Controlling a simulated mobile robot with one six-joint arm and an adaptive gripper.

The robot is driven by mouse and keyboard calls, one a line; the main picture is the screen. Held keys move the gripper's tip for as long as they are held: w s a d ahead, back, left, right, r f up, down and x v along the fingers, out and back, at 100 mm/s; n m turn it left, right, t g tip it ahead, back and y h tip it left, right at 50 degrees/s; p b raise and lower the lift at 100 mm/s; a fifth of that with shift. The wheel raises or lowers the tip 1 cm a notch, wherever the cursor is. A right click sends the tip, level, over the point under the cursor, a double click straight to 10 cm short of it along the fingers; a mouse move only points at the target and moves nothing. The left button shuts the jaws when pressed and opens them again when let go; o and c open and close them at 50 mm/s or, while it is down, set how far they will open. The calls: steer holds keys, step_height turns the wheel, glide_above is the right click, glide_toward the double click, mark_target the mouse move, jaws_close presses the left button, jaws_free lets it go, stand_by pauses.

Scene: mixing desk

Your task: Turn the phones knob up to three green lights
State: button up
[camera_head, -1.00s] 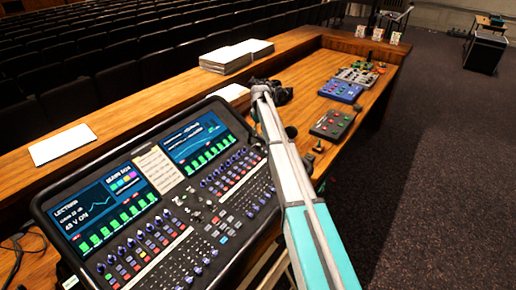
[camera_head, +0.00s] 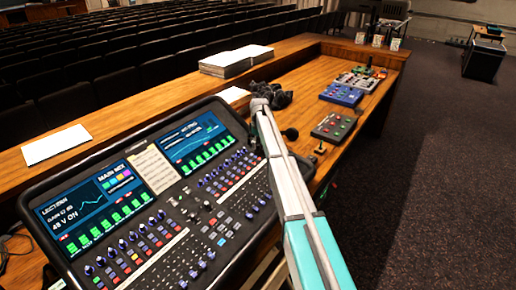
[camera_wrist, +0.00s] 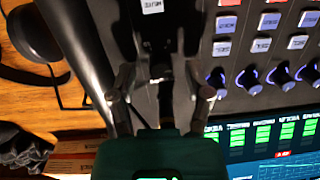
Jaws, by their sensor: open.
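The mixing console (camera_head: 150,200) stands at the left of the head view, with two lit screens, green meters and rows of knobs. I cannot make out which control is the phones knob, nor its lights. My gripper (camera_head: 272,96) is above the console's far right corner in the head view. In the wrist view my gripper (camera_wrist: 162,88) is open, its two fingers apart over the dark console border. A dark part shows between them, too unclear to name. Blue-lit knobs (camera_wrist: 248,80) lie right of the fingers, and green meters (camera_wrist: 264,135) are below those knobs.
Papers (camera_head: 235,58) lie on the raised ledge behind the console. A red-buttoned box (camera_head: 333,127), a blue box (camera_head: 341,95) and several cups (camera_head: 377,41) stand along the desk to the right. Headphones (camera_wrist: 35,40) lie on the wood in the wrist view.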

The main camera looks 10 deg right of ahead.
steer(key=shift+f, duration=0.25)
jaws_close()
stand_by(0.3)
